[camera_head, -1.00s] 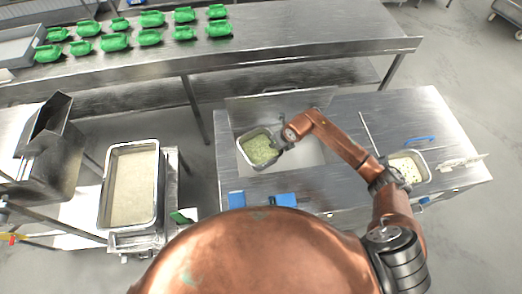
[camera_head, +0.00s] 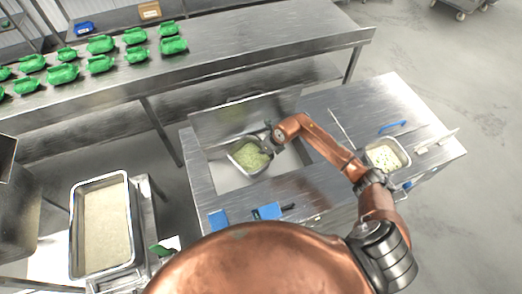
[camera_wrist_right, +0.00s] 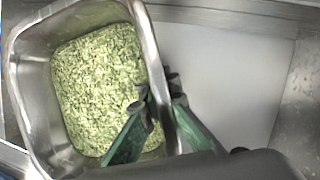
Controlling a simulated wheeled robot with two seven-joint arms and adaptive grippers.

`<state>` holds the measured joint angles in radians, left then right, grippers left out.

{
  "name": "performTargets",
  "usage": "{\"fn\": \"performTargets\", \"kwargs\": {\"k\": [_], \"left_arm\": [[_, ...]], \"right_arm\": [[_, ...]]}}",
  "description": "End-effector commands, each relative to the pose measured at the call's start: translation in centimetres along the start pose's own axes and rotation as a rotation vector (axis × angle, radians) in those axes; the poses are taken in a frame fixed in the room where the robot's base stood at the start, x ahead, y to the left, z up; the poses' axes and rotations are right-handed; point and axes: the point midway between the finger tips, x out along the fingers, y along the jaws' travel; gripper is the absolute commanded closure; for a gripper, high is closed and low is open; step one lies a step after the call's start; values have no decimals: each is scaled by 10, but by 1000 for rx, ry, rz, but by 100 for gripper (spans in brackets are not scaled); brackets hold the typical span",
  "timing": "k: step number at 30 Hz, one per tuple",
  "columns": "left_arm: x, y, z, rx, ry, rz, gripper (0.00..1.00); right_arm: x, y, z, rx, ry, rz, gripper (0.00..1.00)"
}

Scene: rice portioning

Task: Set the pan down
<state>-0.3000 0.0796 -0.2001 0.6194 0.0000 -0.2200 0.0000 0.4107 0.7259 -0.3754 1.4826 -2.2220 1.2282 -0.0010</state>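The steel pan (camera_head: 235,160) with chopped green food is over the left part of the rectangular opening in the right-hand counter. It fills the left of the right wrist view (camera_wrist_right: 30,95) and looks slightly tilted there. My right gripper (camera_head: 273,141) is on the pan's right wall. In the wrist view my right gripper (camera_wrist_right: 158,97) has one finger inside the pan and one outside, closed on the wall. I cannot tell whether the pan's underside touches anything. My left gripper is not in view.
The white-floored opening (camera_head: 228,181) has free room beside the pan. A second pan (camera_head: 404,151) with pale pieces sits at the counter's right. Blue-handled tools (camera_head: 267,211) lie at the front edge.

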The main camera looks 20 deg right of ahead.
Motion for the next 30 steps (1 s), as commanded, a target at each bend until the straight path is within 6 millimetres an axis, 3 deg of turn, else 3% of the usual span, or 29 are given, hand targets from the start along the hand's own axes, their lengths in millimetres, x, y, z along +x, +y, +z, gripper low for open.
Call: {"fn": "performTargets", "kwargs": {"k": [3,11,18,30], "left_arm": [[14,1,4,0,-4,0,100],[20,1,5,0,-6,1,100],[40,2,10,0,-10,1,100],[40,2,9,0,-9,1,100]], "right_arm": [[16,-2,-4,1,-7,2,100],[25,-3,-8,2,-8,2,100],[51,-6,-20,2,-7,1,100],[56,-8,-24,1,-1,-2,98]]}}
